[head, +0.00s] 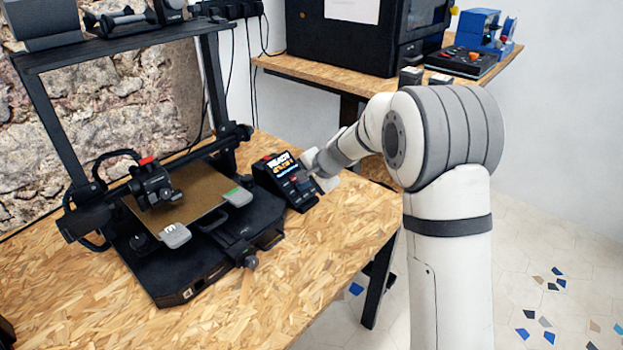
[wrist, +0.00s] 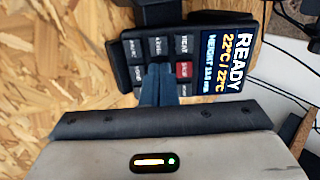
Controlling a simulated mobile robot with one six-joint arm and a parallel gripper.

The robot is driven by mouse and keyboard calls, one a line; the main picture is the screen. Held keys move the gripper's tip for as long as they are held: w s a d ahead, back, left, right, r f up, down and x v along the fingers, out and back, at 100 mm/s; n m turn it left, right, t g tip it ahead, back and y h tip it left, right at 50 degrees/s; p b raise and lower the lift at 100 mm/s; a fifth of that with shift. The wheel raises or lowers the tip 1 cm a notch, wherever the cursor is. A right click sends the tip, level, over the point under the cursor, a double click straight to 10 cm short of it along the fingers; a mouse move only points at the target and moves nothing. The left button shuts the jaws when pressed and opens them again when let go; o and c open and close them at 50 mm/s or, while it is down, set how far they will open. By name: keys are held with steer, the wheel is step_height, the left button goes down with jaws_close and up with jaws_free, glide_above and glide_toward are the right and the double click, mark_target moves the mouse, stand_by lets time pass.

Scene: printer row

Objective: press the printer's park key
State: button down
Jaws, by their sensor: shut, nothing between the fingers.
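The printer's control panel (wrist: 117,60) fills the middle of the wrist view, with a lit screen (wrist: 226,57) reading READY and 22°C / 22°C. Beside the screen are several small dark keys and one red key (wrist: 183,69). Their labels are sideways and mostly too small to read, so I cannot tell which is the park key. My gripper (wrist: 160,68) is shut and empty, its fingertips over the middle of the key block beside the red key, hiding part of it. I cannot tell whether they touch. In the head view the panel (head: 272,169) stands right of the printer, with my gripper at its right side.
The printer (head: 180,262) with its bed (head: 190,195) and print head (head: 152,186) stands left of the panel on a chipboard table (head: 335,250). A second table (head: 318,72) behind holds a black machine (head: 340,38). Cables hang by the wall.

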steer(key=shift+w+a+f, duration=0.15)
steer(key=shift+f, duration=0.05)
